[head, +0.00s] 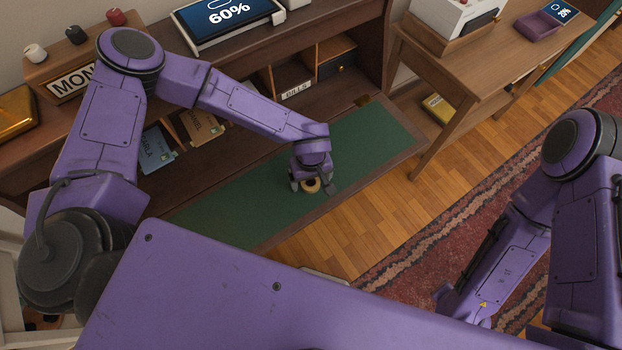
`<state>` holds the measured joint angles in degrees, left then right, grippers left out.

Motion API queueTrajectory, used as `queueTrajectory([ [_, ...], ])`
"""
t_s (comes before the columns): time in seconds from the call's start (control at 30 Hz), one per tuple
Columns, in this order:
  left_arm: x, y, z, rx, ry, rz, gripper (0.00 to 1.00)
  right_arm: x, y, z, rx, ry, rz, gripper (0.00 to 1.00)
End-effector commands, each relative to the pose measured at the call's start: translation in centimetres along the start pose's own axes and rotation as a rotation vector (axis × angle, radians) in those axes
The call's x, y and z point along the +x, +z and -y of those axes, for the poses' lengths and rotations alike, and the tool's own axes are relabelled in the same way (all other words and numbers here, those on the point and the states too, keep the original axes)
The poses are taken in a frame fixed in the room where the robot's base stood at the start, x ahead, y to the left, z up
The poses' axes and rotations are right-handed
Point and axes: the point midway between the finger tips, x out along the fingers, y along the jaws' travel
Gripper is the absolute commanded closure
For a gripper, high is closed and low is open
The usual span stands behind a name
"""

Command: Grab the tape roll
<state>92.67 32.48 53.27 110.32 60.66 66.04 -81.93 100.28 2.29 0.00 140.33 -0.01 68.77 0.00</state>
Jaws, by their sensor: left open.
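The tape roll (312,187) is a small tan ring on the green surface of the desk (378,136). My left gripper (312,186) is over the tape roll, pointing down, with its fingers open on either side of it. The gripper hides part of the roll. I cannot tell whether the fingers touch it. My right arm comes in at the right side, low over the rug, and its gripper is not visible.
Behind the green surface are cubbies with a "BILLS" label (296,91) and booklets (201,122). A wooden side table (490,80) stands at the right. The green surface around the gripper is clear.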

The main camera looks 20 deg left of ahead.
Motion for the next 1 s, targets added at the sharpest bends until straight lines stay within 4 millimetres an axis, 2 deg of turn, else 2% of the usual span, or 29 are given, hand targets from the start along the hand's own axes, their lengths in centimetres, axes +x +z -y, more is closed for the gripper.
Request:
queueTrajectory([
  [0.1, 0.0, 0.0, 0.0, 0.001, 0.001, 0.0, 0.13, 0.0, 0.1, 0.0, 0.0, 0.001, 0.001, 0.57],
  [0.13, 0.0, 0.0, 0.0, 0.001, 0.0, 0.0, 0.2, 0.0, 0.1, 0.0, 0.0, 0.001, 0.001, 0.57],
  [0.3, -0.1, 0.0, 0.0, 0.001, 0.001, 0.0, 0.73, 0.0, 0.1, 0.0, 0.0, 0.001, 0.001, 0.57],
  [0.6, -0.1, 0.0, 0.0, 0.001, 0.0, 0.0, 0.73, 0.1, 0.1, 0.0, 0.0, 0.0, 0.001, 0.57],
  [0.73, -0.8, -0.1, -0.1, 0.001, 0.003, -0.002, 0.73, 0.6, 0.3, 0.0, 0.0, 0.0, 0.001, 0.57],
  [0.87, -3.1, -0.1, -0.1, 0.002, 0.006, -0.005, 0.73, 1.7, 0.8, 0.1, 0.0, 0.0, 0.001, 0.57],
  [1.0, -6.9, 3.0, 1.1, 0.006, 0.006, -0.004, 0.73, 2.2, 0.9, 0.2, 0.0, 0.0, 0.001, 0.57],
])
